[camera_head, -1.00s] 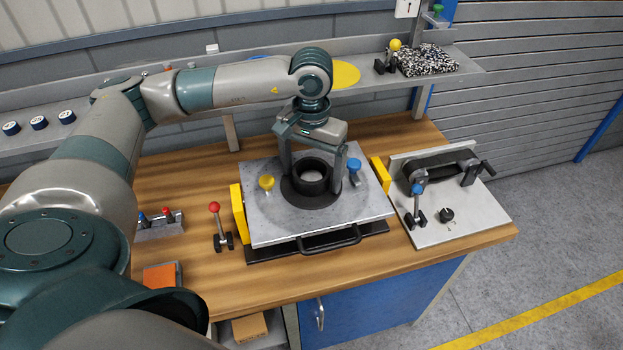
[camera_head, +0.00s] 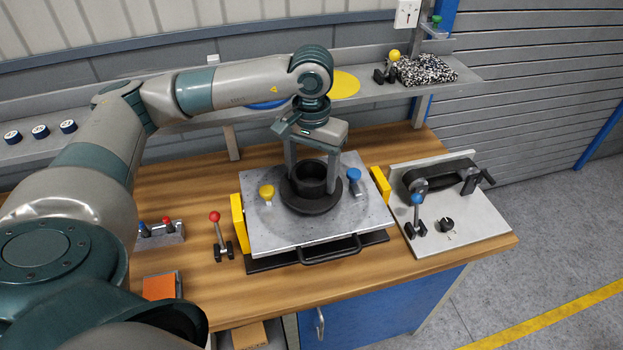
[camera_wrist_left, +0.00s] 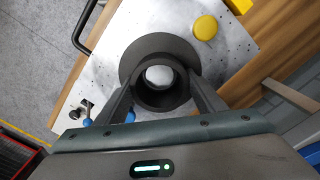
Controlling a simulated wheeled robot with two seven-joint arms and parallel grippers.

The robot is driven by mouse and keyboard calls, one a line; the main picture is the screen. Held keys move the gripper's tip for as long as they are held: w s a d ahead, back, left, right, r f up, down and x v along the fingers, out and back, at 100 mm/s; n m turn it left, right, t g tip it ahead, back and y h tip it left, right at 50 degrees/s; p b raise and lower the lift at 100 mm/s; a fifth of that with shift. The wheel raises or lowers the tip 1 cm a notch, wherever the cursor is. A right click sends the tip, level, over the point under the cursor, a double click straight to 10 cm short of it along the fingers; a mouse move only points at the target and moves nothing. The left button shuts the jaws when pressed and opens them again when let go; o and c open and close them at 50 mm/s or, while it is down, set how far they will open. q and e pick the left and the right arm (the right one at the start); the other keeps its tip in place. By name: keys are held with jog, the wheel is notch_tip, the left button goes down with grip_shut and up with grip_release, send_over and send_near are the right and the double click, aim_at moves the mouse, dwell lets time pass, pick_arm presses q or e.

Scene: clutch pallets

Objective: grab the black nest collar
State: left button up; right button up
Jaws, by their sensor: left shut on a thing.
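The black nest collar (camera_head: 311,201), a dark ring with a wide flange and a raised neck, is at the middle of the grey metal plate (camera_head: 270,235). My left gripper (camera_head: 311,180) comes down over it from above and is shut on its neck, one finger on each side. In the left wrist view the collar (camera_wrist_left: 158,100) sits between both fingers, with a pale round thing showing through its hole. The collar looks slightly tilted and perhaps a little above the plate; the exact gap cannot be told. My right gripper is not in view.
A yellow knob (camera_head: 267,192) and a blue knob (camera_head: 354,176) flank the collar on the plate. Yellow blocks (camera_head: 238,222) stand at the plate's sides. A red-knobbed lever (camera_head: 216,235) stands left. A fixture with a belt (camera_head: 440,172) is at right.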

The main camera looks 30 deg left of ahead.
pick_arm(q)
notch_tip(320, 180, up, 2)
jog(key=w+d+r, duration=0.5)
jog(key=w+r, duration=0.1)
jog(key=w, duration=0.4)
jog(key=shift+w+d+r+b, duration=0.15)
jog(key=shift+d+r+b, duration=0.15)
jog(key=shift+d+r, duration=0.05)
